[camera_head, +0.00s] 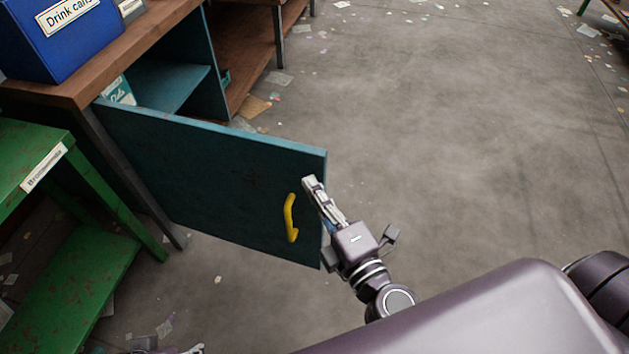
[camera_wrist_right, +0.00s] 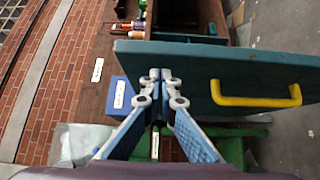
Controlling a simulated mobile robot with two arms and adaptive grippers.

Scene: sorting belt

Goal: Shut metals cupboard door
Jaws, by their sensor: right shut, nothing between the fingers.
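The teal cupboard door (camera_head: 205,175) stands wide open, swung out from the cupboard (camera_head: 165,75) under a brown bench top. A yellow handle (camera_head: 290,218) is on its face near the free edge. My right gripper (camera_head: 311,183) is shut and empty at that free edge, right of the handle; I cannot tell whether it touches the door.
A blue "Drink cans" bin (camera_head: 70,35) stands on the bench top (camera_head: 125,60). A green shelf unit (camera_head: 75,285) stands left of the door. The floor (camera_head: 450,130) to the right is open, with scattered paper scraps.

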